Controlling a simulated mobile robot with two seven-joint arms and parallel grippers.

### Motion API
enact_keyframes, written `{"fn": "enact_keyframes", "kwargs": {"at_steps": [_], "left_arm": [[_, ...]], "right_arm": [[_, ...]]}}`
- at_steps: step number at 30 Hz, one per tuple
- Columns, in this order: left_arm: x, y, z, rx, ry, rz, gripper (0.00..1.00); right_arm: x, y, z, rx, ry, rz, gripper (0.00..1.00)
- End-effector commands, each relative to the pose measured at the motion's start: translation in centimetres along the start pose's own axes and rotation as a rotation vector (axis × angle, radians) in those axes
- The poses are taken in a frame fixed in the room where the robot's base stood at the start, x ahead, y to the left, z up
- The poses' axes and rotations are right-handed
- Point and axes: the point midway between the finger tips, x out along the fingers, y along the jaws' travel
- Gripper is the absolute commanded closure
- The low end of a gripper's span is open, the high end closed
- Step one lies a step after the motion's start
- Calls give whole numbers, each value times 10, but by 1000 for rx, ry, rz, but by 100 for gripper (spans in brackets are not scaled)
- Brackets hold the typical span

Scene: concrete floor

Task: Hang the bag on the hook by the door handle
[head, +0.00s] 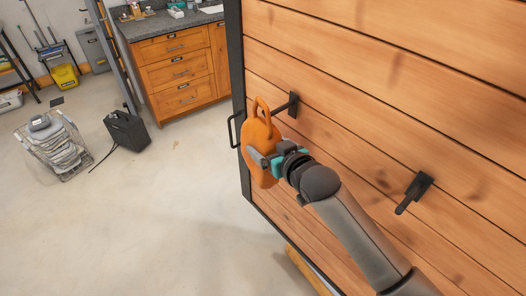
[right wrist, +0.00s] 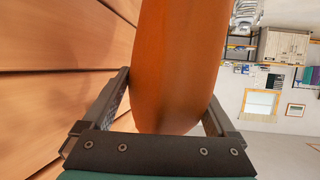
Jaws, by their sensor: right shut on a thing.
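The orange bag (head: 258,135) is upright against the wooden door, its two handle loops (head: 262,107) standing at the top. My right gripper (head: 264,160) is shut on the bag's body from the right; in the right wrist view the bag (right wrist: 178,60) fills the space between the fingers. A black hook (head: 293,104) is on the door just right of the loops, its peg reaching left towards them. I cannot tell whether a loop is around the peg. The black door handle (head: 232,130) is at the door's left edge, left of the bag. My left gripper is not in view.
A second black hook (head: 414,190) is on the door at the right. Behind the door stand wooden drawers (head: 178,75), a black case (head: 126,130) and a wire basket of grey cloths (head: 57,148). The concrete floor (head: 150,220) at the lower left is clear.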

Motion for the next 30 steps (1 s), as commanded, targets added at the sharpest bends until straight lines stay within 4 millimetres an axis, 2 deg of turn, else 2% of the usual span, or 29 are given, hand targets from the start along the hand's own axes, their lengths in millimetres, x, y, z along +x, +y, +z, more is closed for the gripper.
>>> {"fn": "enact_keyframes", "kwargs": {"at_steps": [9, 15, 30], "left_arm": [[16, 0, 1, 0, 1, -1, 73], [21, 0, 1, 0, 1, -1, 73], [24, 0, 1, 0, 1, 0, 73]], "right_arm": [[6, 19, -1, -2, 5, 0, 86], [11, 26, 8, 0, 3, 0, 86], [17, 30, 18, 0, 4, -1, 86]]}}
